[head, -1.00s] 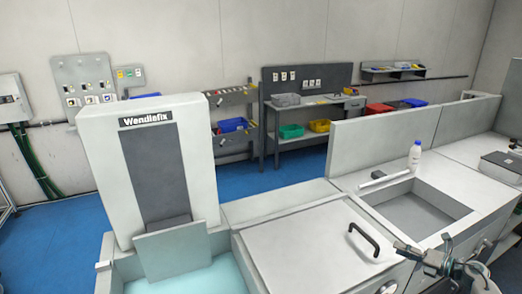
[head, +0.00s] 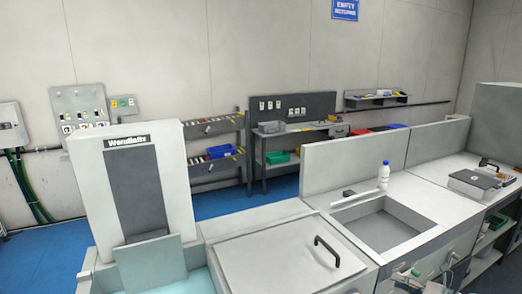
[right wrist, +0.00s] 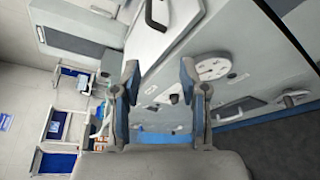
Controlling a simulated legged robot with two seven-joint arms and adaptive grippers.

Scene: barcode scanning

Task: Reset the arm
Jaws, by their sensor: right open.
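My right gripper (head: 418,274) shows only in part at the bottom right of the head view, in front of the counter below the sink. In the right wrist view, its two fingers (right wrist: 160,88) stand apart with nothing between them. Behind them, that view is turned sideways and shows the counter front and the floor. My left gripper is not in the head view.
A grey lid with a black handle (head: 327,250) lies left of the sink (head: 385,230). A white bottle (head: 384,176) stands behind the sink. A tall white machine (head: 85,190) stands left. A grey box (head: 472,183) lies on the right counter.

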